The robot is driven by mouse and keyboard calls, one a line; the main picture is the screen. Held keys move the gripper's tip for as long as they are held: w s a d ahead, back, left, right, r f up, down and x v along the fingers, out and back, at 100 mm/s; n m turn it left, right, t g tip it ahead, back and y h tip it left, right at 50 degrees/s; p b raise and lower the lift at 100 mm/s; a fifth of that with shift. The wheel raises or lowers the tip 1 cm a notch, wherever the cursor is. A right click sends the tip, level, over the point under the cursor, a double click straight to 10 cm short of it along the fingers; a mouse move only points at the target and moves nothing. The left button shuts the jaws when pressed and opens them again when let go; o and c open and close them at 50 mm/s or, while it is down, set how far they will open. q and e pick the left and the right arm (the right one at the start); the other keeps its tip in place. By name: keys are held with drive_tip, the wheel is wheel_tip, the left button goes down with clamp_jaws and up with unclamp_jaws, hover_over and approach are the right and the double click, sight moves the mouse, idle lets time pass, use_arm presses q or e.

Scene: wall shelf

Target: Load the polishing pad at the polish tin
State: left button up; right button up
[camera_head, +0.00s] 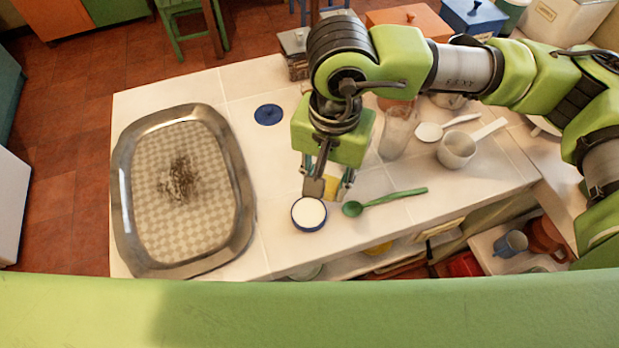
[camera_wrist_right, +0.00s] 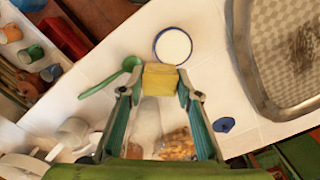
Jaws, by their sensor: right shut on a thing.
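The polish tin (camera_head: 309,213) is a round, dark-blue-rimmed tin with a white filling, open on the white counter; it also shows in the right wrist view (camera_wrist_right: 173,46). My right gripper (camera_head: 327,188) is shut on a yellow block-like pad (camera_wrist_right: 160,77), which shows between its fingertips in the right wrist view. In the head view the pad (camera_head: 331,184) is partly hidden by the fingers. The gripper points down just behind the tin. Whether the pad touches the tin I cannot tell. A round blue disc (camera_head: 268,115), perhaps the lid, lies farther back. My left gripper is not in view.
A large metal tray (camera_head: 246,215) with a dark smudge lies at left. A green spoon (camera_head: 385,201) lies right of the tin. A clear glass (camera_head: 396,135), a white spoon (camera_head: 430,131) and a white pot (camera_head: 457,150) stand farther right. Counter between tray and tin is clear.

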drive_tip(key=shift+s+a+r+m, duration=0.15)
drive_tip(key=shift+s+a+m, duration=0.05)
drive_tip(key=shift+a, duration=0.4)
drive_tip(key=shift+s+a+r+m, duration=0.1)
drive_tip(key=shift+s+a+m, duration=0.1)
drive_tip(key=shift+a, duration=0.4)
drive_tip(key=shift+s+a+f, duration=0.1)
drive_tip(key=shift+a+f, duration=0.1)
drive_tip(key=shift+a, duration=0.1)
hover_over(309, 213)
drive_tip(key=shift+f, duration=2.35)
drive_tip(key=shift+f+b, duration=0.3)
drive_tip(key=shift+f, duration=0.2)
drive_tip(key=shift+f+b, duration=0.35)
drive_tip(key=shift+b, duration=0.1)
drive_tip(key=shift+f+b, duration=0.2)
drive_tip(key=shift+b, duration=0.5)
